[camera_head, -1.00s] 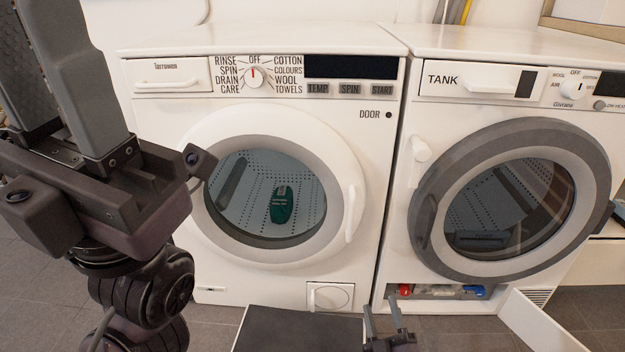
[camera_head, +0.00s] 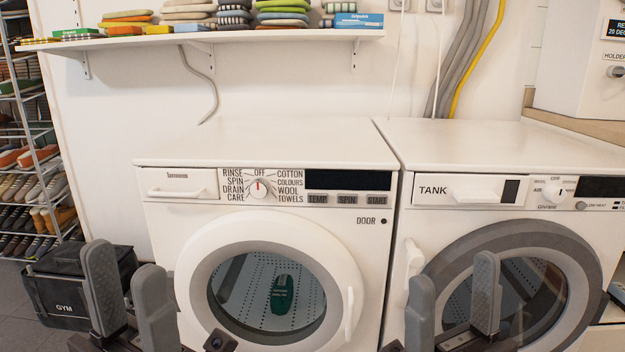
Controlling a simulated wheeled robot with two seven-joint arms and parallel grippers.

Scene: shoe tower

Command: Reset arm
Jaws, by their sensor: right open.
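My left gripper (camera_head: 131,305) shows at the lower left, its two grey fingers upright and apart with nothing between them. My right gripper (camera_head: 453,308) is at the lower right, in front of the dryer, with its two fingers apart and empty. A green shoe (camera_head: 281,294) is seen inside the drum of the left washing machine (camera_head: 290,185), behind its round, closed-looking door. The machine on the right, marked TANK (camera_head: 455,230), has a grey-rimmed round door, partly hidden by my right gripper.
A wall shelf (camera_head: 200,37) holds folded cloths above the machines. A rack with several shoes (camera_head: 35,190) stands at the left. A black GYM box (camera_head: 60,295) sits on the floor behind my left gripper. The machine tops are clear.

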